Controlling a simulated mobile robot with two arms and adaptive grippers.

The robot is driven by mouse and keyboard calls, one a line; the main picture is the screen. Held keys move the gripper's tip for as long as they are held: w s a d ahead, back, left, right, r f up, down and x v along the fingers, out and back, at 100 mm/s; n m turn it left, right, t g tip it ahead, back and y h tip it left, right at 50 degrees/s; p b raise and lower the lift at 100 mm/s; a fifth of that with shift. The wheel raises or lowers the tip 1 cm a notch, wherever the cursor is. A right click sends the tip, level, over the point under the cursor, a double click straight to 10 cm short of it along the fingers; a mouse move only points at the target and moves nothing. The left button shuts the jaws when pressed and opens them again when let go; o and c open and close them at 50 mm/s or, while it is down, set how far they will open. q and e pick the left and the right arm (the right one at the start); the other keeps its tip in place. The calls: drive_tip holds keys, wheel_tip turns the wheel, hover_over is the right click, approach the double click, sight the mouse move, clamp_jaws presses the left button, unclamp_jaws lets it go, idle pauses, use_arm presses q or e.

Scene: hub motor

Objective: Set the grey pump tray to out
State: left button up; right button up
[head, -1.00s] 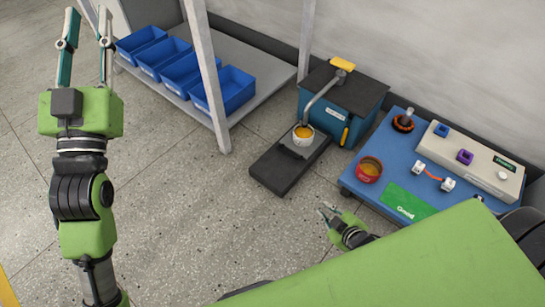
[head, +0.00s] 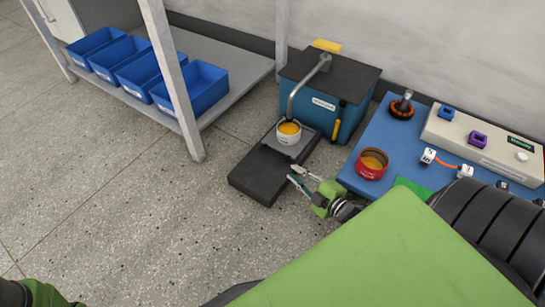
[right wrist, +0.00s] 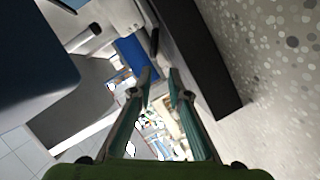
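The grey pump tray (head: 303,149) is a small plate on a long dark base (head: 258,178) in front of the blue pump box (head: 318,108). It sits at the end of the base near the box, under the curved spout. A white cup (head: 288,138) with orange-yellow contents stands on it. My right gripper (head: 292,174) is open and empty beside the base's right edge in the head view. In the right wrist view its fingertips (right wrist: 160,74) are apart, with the dark base to their right. I cannot tell whether they touch it. My left gripper is out of view.
A shelf with blue bins (head: 190,87) and a pale post (head: 172,80) stands on the left. The floor in front of the base is clear.

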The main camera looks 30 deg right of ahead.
sight(276, 155)
drive_tip(key=b+x, duration=0.2)
drive_tip(key=x, duration=0.2)
drive_tip(key=b+x, duration=0.3)
drive_tip(key=x, duration=0.1)
drive_tip(key=r+b+x, duration=0.1)
drive_tip(key=b+x, duration=0.1)
drive_tip(key=x, duration=0.2)
drive_tip(key=shift+w+b, duration=0.2)
drive_tip(key=shift+b, duration=0.15)
drive_tip(key=shift+w+r, duration=0.15)
clamp_jaws()
